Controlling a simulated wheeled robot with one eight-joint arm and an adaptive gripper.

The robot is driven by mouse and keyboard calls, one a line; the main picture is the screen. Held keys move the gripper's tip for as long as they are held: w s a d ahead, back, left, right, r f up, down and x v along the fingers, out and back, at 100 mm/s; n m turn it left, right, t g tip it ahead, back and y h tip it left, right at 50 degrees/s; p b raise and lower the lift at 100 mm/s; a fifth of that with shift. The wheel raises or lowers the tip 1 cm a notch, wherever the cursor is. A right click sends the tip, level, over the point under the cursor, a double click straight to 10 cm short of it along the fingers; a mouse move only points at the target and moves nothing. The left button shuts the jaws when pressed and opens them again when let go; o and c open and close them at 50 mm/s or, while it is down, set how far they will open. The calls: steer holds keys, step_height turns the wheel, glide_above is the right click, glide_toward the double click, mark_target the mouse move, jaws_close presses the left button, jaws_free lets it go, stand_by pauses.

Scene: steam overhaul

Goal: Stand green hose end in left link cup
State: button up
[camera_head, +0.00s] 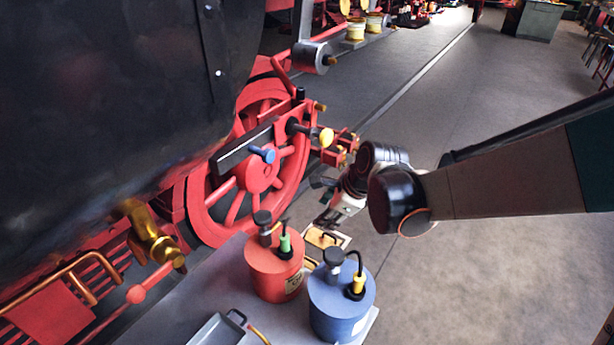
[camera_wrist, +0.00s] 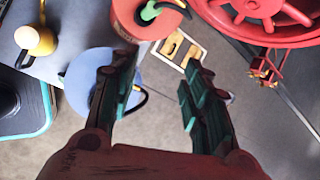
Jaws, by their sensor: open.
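The green hose end (camera_head: 285,243) stands upright on top of the red canister (camera_head: 270,275), with a dark hose at it. In the wrist view the green hose end (camera_wrist: 151,11) shows at the top edge, on the red canister (camera_wrist: 125,18). My gripper (camera_head: 327,222) is above and behind the canisters in the head view, apart from the green hose end. In the wrist view my gripper (camera_wrist: 158,78) is open, its fingers spread and nothing between them. I cannot make out clearly which part is the left link cup; red linkage with brass fittings (camera_head: 335,150) sits by the wheel.
A blue canister (camera_head: 340,305) with a yellow hose end (camera_head: 357,284) stands beside the red one. A small tray with yellowish pieces (camera_wrist: 174,46) lies near them. A grey tray (camera_head: 215,331) lies at the front. The red wheel (camera_head: 215,207) and black boiler (camera_head: 110,90) bound the left.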

mark_target(288, 238)
steer(key=w+a+f+m+b, duration=0.1)
steer(key=a+f, duration=0.2)
steer(key=f, duration=0.2)
steer(key=w+a+f+m+b, duration=0.2)
steer(key=a+f, duration=0.2)
steer(key=f, duration=0.2)
steer(key=w+a+f+m+g+y+b, duration=0.1)
steer(key=w+a+f, duration=0.1)
steer(key=a+f, duration=0.2)
step_height(288, 238, down, 2)
steer(key=shift+f+b, duration=0.1)
steer(key=shift+b, duration=0.3)
steer(key=shift+w+a+f, duration=0.25)
steer(key=shift+a+f, duration=0.05)
steer(key=shift+f, duration=0.2)
jaws_close()
steer(key=shift+r, duration=0.1)
steer(key=shift+r+p, duration=1.75)
steer(key=shift+r, duration=0.9)
